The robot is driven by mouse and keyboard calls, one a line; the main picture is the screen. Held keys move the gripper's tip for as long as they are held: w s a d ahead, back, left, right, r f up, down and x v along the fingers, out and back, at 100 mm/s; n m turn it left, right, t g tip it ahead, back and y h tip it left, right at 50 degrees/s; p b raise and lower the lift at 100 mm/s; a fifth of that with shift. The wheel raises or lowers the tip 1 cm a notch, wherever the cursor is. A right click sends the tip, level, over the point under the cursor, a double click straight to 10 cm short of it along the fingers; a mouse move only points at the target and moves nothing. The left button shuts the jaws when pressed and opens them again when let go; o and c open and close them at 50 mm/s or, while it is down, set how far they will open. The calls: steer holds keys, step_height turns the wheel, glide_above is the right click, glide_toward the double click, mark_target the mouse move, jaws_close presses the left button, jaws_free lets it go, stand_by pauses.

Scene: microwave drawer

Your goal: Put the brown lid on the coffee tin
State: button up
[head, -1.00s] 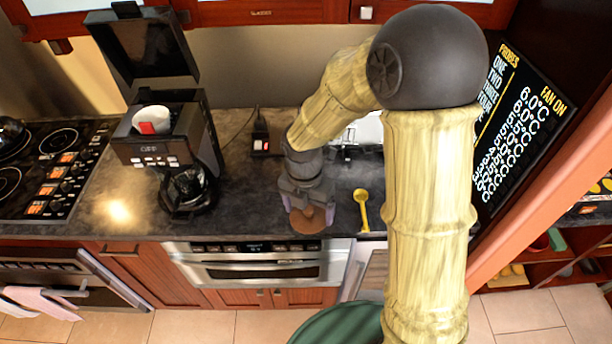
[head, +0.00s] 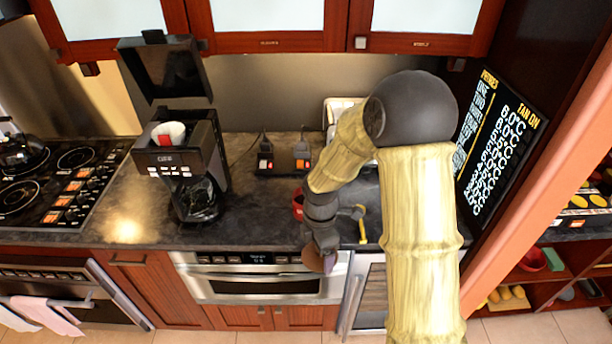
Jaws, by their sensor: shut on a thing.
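My gripper (head: 328,262) is shut on the brown lid (head: 315,259). The lid is tilted nearly on edge and shows in front of the counter's front edge, over the upper right part of the oven front. A red round thing (head: 298,204) stands on the counter just left of my arm, which hides most of it. It may be the coffee tin, but I cannot tell. No other coffee tin can be made out.
A coffee maker (head: 187,165) with its top raised stands left of centre on the dark counter (head: 255,215). A yellow scoop (head: 360,222) lies right of my arm. Two small switch boxes (head: 302,160) sit at the back. The counter between coffee maker and arm is clear.

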steer(key=w+d+f+m, duration=0.2)
steer(key=d+f+m, duration=0.2)
steer(key=f+m, duration=0.4)
steer(key=w+d+f+m+y, duration=0.1)
steer(key=d+f+m, duration=0.4)
steer(key=m, duration=0.8)
step_height(320, 180, down, 3)
steer(key=shift+w+d+f+m+t+b, duration=0.15)
steer(key=shift+w+m+t+b, duration=0.15)
steer(key=shift+w+t, duration=0.15)
steer(key=shift+w, duration=0.1)
